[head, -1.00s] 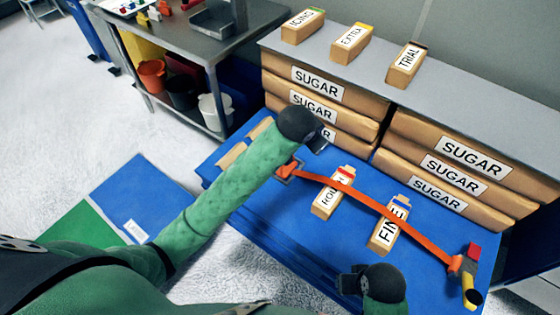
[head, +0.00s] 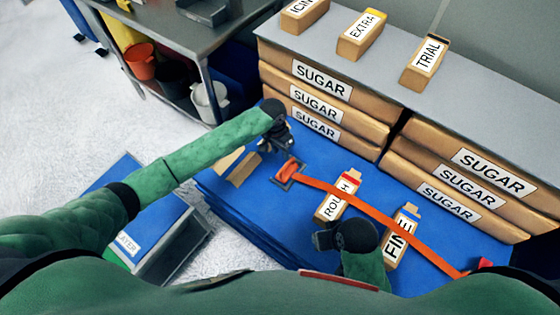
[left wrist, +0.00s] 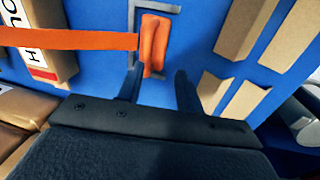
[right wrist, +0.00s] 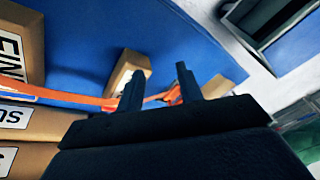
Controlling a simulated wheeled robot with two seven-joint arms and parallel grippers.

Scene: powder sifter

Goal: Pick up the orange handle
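The orange handle (head: 289,170) lies on the blue table at the left end of a long orange strap (head: 395,220), inside a grey bracket. In the left wrist view the handle (left wrist: 154,45) stands just beyond the fingertips. My right gripper (head: 322,238) is near the table's front edge, left of the FINE box. In the right wrist view its fingers (right wrist: 160,88) are open, with part of the strap visible beyond them.
The ROUGH box (head: 336,195) and FINE box (head: 401,238) stand by the strap, which crosses them. Cardboard pieces (head: 243,168) lie left of the handle. SUGAR sacks (head: 320,105) are stacked behind. A metal cart (head: 165,40) stands at the back left.

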